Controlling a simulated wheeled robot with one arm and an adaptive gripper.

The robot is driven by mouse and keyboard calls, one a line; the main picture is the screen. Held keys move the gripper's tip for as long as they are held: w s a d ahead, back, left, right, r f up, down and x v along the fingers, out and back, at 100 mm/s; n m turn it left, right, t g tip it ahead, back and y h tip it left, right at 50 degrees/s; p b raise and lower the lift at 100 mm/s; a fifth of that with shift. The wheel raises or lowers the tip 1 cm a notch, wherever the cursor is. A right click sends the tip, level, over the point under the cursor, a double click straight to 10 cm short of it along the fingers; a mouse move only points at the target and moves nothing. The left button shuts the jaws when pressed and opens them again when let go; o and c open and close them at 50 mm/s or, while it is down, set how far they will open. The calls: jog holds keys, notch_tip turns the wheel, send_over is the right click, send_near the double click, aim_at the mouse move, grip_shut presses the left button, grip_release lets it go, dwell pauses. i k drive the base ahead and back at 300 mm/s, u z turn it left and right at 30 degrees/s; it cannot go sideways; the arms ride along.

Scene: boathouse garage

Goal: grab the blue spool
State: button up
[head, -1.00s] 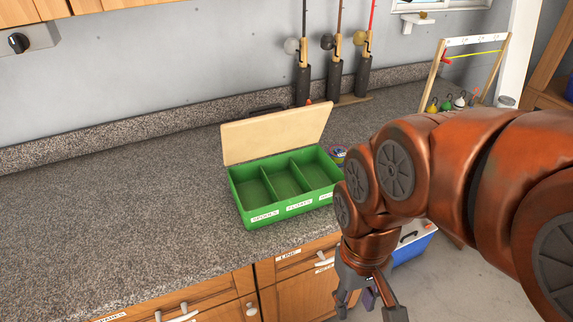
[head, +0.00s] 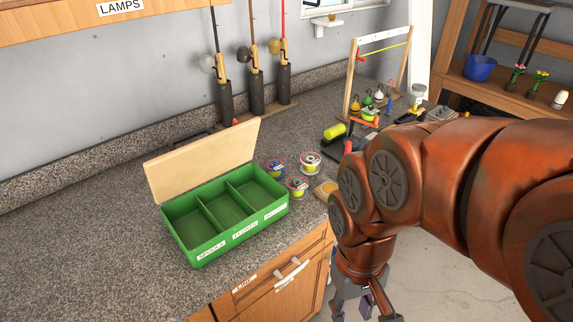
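A small spool with a blue rim (head: 273,167) lies on the counter just right of the green box. Two more spools are close to it: one with a white rim (head: 310,162) behind to the right, and one with a reddish top (head: 297,187) in front. My gripper (head: 364,306) hangs at the bottom of the view, in front of the counter and away from the spools. Its fingers are spread apart, with the tips partly cut off by the frame edge. I see no spool between them.
The open green box (head: 205,259) has three empty compartments, a raised wooden lid and labels including "SPOOLS" and "FLOATS". Upright fishing rods (head: 256,95) stand behind. A wooden frame (head: 350,80) with floats and tools is at the right. The left counter is clear.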

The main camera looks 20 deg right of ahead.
aim_at(274, 166)
jog(key=u, duration=3.95)
jog(key=k, duration=1.9)
jog(key=z, duration=1.8)
jog(key=i, duration=0.5)
